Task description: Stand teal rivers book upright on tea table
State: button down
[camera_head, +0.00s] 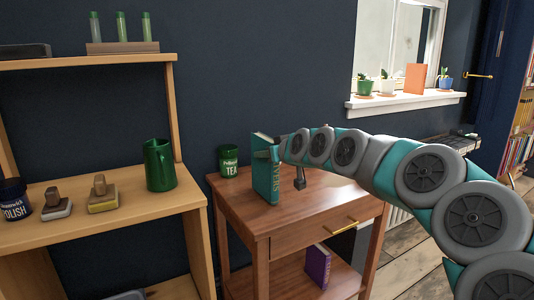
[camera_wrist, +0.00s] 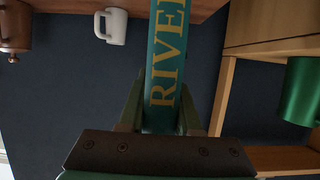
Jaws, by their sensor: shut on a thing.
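The teal rivers book (camera_head: 266,172) is upright at the left part of the tea table (camera_head: 315,195). Its lower edge is at or just above the tabletop; I cannot tell whether it touches. My gripper (camera_head: 281,150) is shut on the book's upper part, coming from the right. In the wrist view, the teal spine with yellow letters reading "RIVER" (camera_wrist: 166,60) lies between the two fingers of my gripper (camera_wrist: 160,98). The fingers hide part of the book.
A green tea tin (camera_head: 228,161) stands behind the book on the left. A wooden desk (camera_head: 110,222) with a green jug (camera_head: 159,165) stands to the left. A purple book (camera_head: 317,265) is on the table's lower shelf. The tabletop's front is clear.

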aim_at(277, 166)
jog(key=shift+f, duration=0.25)
dwell(0.4)
jog(key=c, duration=0.5)
grip_release()
jog(key=shift+d, duration=0.1)
jog(key=shift+s+d+b, duration=0.75)
jog(key=shift+s+d, duration=0.05)
jog(key=shift+s, duration=0.45)
jog(key=shift+s+d+b, duration=0.8)
jog(key=shift+s+d, duration=0.05)
jog(key=shift+s, duration=0.4)
jog(key=shift+s+d+b, duration=0.75)
jog(key=shift+s+d, duration=0.05)
jog(key=shift+s, duration=0.45)
